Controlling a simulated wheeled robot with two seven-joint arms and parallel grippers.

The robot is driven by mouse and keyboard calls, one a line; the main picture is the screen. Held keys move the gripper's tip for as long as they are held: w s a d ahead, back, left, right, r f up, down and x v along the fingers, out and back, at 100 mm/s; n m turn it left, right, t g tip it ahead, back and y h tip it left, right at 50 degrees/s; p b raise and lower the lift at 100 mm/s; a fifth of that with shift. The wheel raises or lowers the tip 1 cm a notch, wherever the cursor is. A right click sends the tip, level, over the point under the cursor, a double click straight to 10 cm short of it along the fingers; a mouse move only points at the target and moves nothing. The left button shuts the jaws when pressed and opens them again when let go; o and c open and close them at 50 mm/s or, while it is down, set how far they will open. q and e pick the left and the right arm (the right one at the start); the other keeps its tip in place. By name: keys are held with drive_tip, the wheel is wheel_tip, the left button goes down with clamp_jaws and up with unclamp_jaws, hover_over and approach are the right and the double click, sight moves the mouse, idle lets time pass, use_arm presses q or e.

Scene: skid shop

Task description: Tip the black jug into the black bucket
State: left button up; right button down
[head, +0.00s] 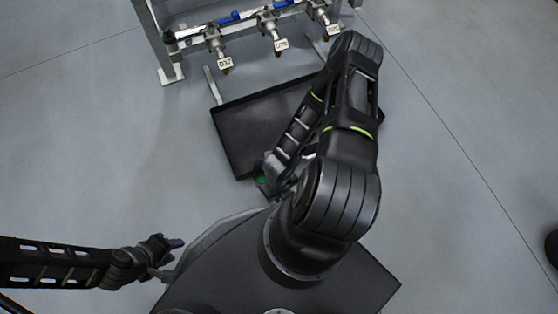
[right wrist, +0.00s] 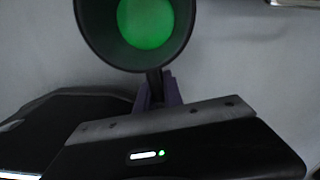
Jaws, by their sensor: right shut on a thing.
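The black jug (right wrist: 101,45) shows in the right wrist view as a dark round opening with bright green liquid inside. In the head view the jug (head: 260,172) is small and partly hidden by my right arm, with green showing. My right gripper (right wrist: 157,88) is shut on the jug's narrow handle with its purple fingers. The jug is held near the front left corner of a dark tray. My left gripper (head: 178,243) is at the lower left, apart from the jug; its opening is unclear. I cannot clearly identify the black bucket; a dark rounded thing (head: 552,247) is cut off at the right edge.
The shallow black tray (head: 228,142) lies on the grey floor below a metal rack (head: 158,48). The rack carries several valves with number tags (head: 225,62).

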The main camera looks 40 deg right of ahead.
idle(0.5)
drive_tip(key=w+a+r+n, duration=0.1)
drive_tip(key=w+r+n, duration=0.25)
drive_tip(key=w, duration=0.45)
drive_tip(key=w+a+r+n, duration=0.1)
drive_tip(key=w+r+n, duration=0.1)
drive_tip(key=w+n, duration=0.45)
drive_tip(key=w+a+r+n, duration=0.1)
drive_tip(key=w+r+n, duration=0.2)
drive_tip(key=w, duration=0.6)
drive_tip(key=w+a+r+n, duration=0.3)
drive_tip(key=w+r+n, duration=0.5)
drive_tip(key=r+n, duration=0.2)
drive_tip(key=w+r+n, duration=0.2)
drive_tip(key=r+n, duration=0.5)
drive_tip(key=r, duration=0.6)
drive_tip(key=w+r+n, duration=0.2)
drive_tip(key=r+n, duration=0.5)
drive_tip(key=r, duration=0.6)
drive_tip(key=shift+a+r+n, duration=0.25)
drive_tip(key=shift+r+n, duration=0.05)
drive_tip(key=shift+r, duration=0.1)
